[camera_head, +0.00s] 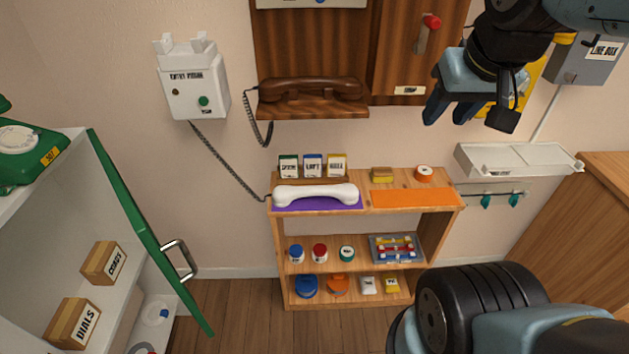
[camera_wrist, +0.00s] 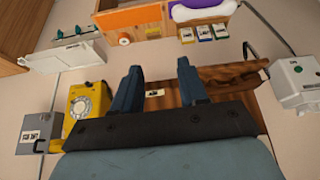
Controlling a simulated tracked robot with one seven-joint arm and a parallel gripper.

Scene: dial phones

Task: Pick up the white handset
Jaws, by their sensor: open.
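The white handset (camera_head: 316,195) lies level on a purple mat (camera_head: 290,207) on top of the wooden shelf unit. A dark coiled cord runs from its left end up to the white entry phone (camera_head: 195,90) on the wall. My gripper (camera_head: 449,112) is open and empty, up and to the right of the handset, in front of the wall and apart from it. In the wrist view, which looks upside down, my gripper's two fingers (camera_wrist: 158,70) are spread, and the handset (camera_wrist: 203,12) shows partly cut off at the top edge.
A brown handset (camera_head: 312,90) rests on a wooden wall phone. Small labelled boxes (camera_head: 313,166) stand behind the white handset. An orange mat (camera_head: 412,198) lies beside the purple one. A green cabinet door (camera_head: 150,230) stands open at left. A white wall tray (camera_head: 515,160) hangs at right.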

